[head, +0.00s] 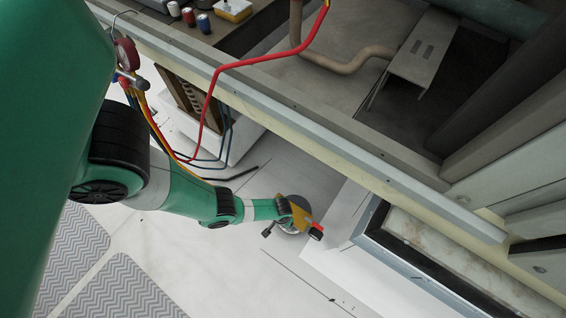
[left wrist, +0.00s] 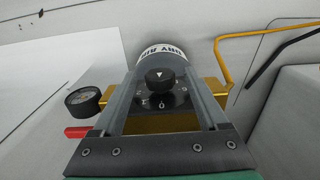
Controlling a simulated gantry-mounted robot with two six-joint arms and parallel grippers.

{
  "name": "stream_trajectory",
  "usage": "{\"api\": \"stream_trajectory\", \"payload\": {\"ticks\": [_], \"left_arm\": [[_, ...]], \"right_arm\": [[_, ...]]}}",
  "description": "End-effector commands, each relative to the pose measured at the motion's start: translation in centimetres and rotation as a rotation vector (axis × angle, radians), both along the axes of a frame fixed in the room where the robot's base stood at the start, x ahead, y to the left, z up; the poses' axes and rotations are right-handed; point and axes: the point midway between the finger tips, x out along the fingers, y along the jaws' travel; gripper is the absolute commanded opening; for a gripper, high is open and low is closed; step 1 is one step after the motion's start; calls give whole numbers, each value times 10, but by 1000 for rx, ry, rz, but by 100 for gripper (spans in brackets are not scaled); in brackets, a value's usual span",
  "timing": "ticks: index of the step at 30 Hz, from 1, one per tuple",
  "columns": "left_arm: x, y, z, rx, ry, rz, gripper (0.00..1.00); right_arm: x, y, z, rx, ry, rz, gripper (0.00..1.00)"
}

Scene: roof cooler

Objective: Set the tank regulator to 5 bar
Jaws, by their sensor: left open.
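In the left wrist view, the regulator's black knob (left wrist: 159,82) bears a white triangle. It sits over a dark scale plate (left wrist: 163,103) with white marks and a 0 at the near side; the triangle points roughly toward the 0. The brass-yellow regulator body (left wrist: 160,124) shows between my fingers. A round black gauge (left wrist: 83,101) is at left; its reading is too small to tell. The tank (left wrist: 163,48) has a white lettered band. My left gripper (left wrist: 160,73) is open, its grey fingers on both sides of the knob with gaps. My right gripper is not in view.
A red handle (left wrist: 78,132) juts out left of the regulator; it also shows in the head view (head: 317,232). A yellow hose (left wrist: 224,65) runs at right. In the head view, a long rail (head: 330,140) and a red hose (head: 208,105) lie behind my left arm.

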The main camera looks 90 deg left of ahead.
Motion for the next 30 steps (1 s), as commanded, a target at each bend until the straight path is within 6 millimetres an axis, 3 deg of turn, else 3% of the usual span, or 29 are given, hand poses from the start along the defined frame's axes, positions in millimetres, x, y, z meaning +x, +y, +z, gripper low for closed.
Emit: {"api": "stream_trajectory", "payload": {"ticks": [6,19,30], "left_arm": [[0,0,1,0,0,0,76],[0,0,1,0,0,0,0],[5,-3,-2,102,127,-6,0]], "right_arm": [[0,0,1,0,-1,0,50],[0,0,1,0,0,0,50],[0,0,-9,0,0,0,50]]}}
